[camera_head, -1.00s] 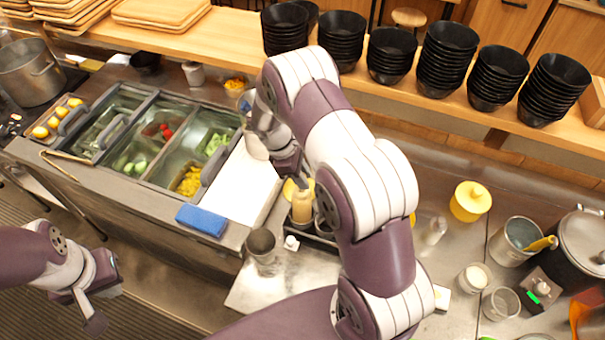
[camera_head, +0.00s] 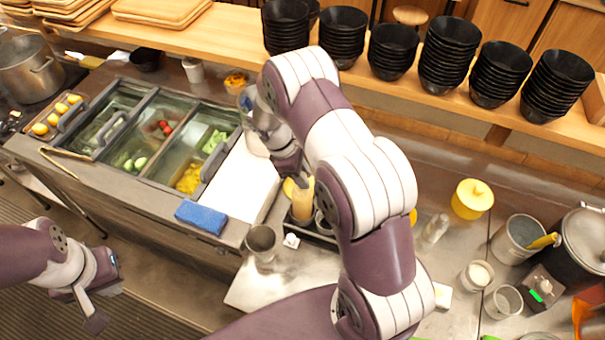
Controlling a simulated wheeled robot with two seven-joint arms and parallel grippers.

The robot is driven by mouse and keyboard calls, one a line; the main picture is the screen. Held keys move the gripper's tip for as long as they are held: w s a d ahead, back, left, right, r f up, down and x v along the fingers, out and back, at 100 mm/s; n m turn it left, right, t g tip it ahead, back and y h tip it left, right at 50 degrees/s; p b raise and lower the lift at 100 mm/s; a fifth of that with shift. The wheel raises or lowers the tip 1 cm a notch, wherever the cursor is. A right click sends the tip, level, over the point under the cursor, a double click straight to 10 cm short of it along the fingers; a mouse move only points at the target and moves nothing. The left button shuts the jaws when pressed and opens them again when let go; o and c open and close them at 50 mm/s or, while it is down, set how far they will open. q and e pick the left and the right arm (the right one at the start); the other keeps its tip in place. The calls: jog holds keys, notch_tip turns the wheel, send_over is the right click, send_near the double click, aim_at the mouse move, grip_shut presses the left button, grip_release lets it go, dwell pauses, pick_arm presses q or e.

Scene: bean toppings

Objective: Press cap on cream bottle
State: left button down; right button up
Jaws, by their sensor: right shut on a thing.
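The tan cream bottle (camera_head: 302,203) stands upright at a dark tray (camera_head: 318,237) on the counter. My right gripper (camera_head: 297,180) is at the bottle's upper part and is shut on it; my arm hides much of the contact. A small white piece (camera_head: 291,241), possibly the cap, lies on the tray's front left side, apart from the bottle. My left gripper (camera_head: 108,305) is empty and open at the lower left, over the floor, far from the bottle.
A metal cup (camera_head: 261,242) stands left of the tray. A blue sponge (camera_head: 201,218) lies at the front edge of the topping station. A yellow lidded pot (camera_head: 471,199) and a clear bottle (camera_head: 435,229) stand to the right. Stacked black bowls (camera_head: 392,52) line the back shelf.

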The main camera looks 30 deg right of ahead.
jog(key=shift+f, duration=0.2)
jog(key=o, duration=1.3)
notch_tip(320, 180, up, 3)
jog(key=shift+f+p, duration=0.2)
jog(key=shift+p, duration=0.75)
notch_tip(320, 180, up, 2)
jog(key=shift+r+p, duration=0.15)
jog(key=shift+p, duration=0.55)
jog(key=shift+r, duration=0.8)
grip_shut()
